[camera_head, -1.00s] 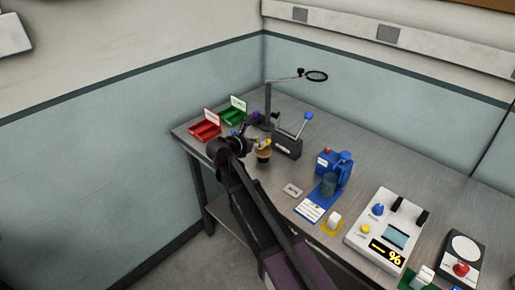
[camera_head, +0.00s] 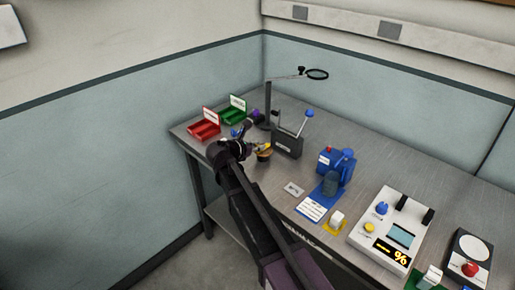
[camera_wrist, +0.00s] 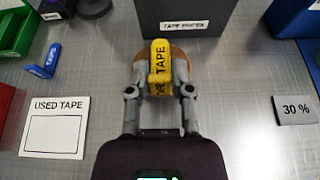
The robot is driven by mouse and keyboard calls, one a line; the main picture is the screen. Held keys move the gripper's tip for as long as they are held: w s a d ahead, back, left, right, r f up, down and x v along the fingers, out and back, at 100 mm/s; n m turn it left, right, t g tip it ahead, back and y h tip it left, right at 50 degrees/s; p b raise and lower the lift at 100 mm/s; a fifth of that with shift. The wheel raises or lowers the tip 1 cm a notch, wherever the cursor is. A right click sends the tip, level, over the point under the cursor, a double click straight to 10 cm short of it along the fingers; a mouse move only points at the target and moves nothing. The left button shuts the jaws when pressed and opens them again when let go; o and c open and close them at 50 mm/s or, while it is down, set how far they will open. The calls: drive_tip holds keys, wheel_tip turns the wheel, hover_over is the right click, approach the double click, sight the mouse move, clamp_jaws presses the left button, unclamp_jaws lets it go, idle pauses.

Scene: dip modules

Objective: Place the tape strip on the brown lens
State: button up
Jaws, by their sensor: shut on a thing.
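My gripper (camera_wrist: 160,90) is shut on a yellow tape strip (camera_wrist: 160,60) marked "TAPE" in the wrist view. The brown lens (camera_wrist: 179,51) shows as a brown rounded edge behind and beneath the strip, largely hidden by it and the fingers. I cannot tell whether strip and lens touch. In the head view my gripper (camera_head: 247,150) is over the left part of the bench, with the yellow strip at its tip by the brown lens (camera_head: 264,155), which sits on a dark base.
A dark "TAPE PIECES" box (camera_wrist: 183,22) stands just beyond. A "USED TAPE" card (camera_wrist: 55,126) lies left and a "30 %" plate (camera_wrist: 295,110) right. Red (camera_head: 204,129) and green (camera_head: 233,114) bins stand at the back left. A magnifier stand (camera_head: 268,105) rises behind.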

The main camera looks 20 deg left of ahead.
drive_tip(key=shift+f, duration=0.2)
drive_tip(key=o, duration=0.8)
drive_tip(key=shift+r, duration=0.2)
drive_tip(key=shift+s+r, duration=0.15)
drive_tip(key=p+v, duration=0.4)
drive_tip(key=v, duration=0.7)
drive_tip(key=shift+s+a+p, duration=0.2)
drive_tip(key=shift+s+p, duration=0.05)
drive_tip(key=shift+p, duration=0.05)
